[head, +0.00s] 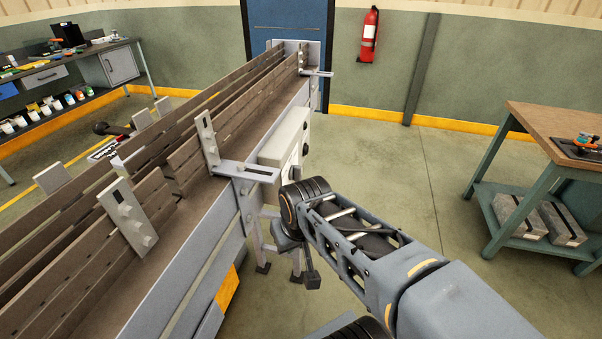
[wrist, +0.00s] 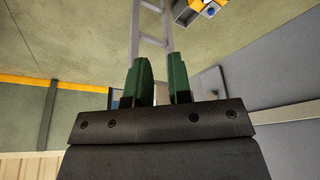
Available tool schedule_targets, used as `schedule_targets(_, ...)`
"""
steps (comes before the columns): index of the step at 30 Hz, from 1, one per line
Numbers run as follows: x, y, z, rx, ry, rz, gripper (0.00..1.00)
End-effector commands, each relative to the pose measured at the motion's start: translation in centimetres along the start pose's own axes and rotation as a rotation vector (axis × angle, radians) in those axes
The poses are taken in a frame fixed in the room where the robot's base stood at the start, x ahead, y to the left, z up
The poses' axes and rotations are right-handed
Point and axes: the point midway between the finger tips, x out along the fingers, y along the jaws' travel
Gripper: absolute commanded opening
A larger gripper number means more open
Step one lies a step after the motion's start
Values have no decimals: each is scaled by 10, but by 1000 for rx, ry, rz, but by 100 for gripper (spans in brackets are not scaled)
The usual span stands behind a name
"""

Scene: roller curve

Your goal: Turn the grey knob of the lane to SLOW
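The lane (head: 215,215) runs diagonally through the left half of the head view, with brown side rails and a grey frame. A pale control box (head: 284,150) is mounted on its right side, its face seen only at a steep angle. A small dark part sticks out at that face; I cannot tell whether it is the grey knob, and no SLOW mark is readable. My arm reaches toward the lane, its wrist just below the box. In the wrist view my gripper (wrist: 160,82) has two green fingers apart with nothing between them.
Metal brackets (head: 247,171) stick out from the lane's side near the box. A workbench (head: 550,130) stands at the right, another at the far left. A fire extinguisher (head: 369,35) hangs on the back wall. The floor between lane and right bench is clear.

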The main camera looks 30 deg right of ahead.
Motion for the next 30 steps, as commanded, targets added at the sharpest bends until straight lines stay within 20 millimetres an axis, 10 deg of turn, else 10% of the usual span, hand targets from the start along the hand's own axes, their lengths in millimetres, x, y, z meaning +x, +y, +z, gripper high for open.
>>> schedule_targets(5, 44, 62, 6, 301, -143, 20, 36)
schedule_targets(13, 91, 144, -3, 1381, -449, -448, 43)
schedule_targets(19, 70, 202, -48, 1919, -607, -1024, 43)
schedule_targets(30, 2, 212, -96, 1980, -898, -1479, 43)
